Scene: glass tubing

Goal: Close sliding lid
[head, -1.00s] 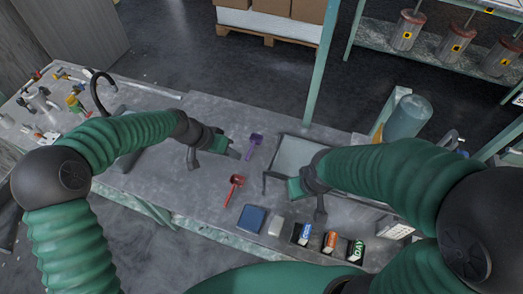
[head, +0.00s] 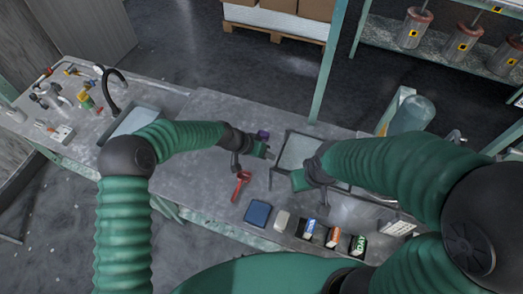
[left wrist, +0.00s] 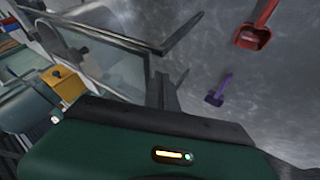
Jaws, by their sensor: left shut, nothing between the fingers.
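A shallow case with a pale, glass-like sliding lid (head: 297,150) and a dark frame lies on the bench right of centre. In the left wrist view its clear panel (left wrist: 108,62) shows at the upper left. My left gripper (head: 271,155) is shut and empty, close to the case's left edge; I cannot tell whether it touches. Its dark fingers (left wrist: 166,88) show beside the frame in the left wrist view. My right gripper (head: 300,181) is at the case's near right side and hides that part. Its jaws are not clear.
A red tool (head: 241,184) lies left of the case. A purple tool (head: 263,134) lies partly hidden behind my left gripper. A blue box (head: 257,213), a pale block (head: 282,220) and several small packs line the near edge. A glass jar (head: 412,115) stands right.

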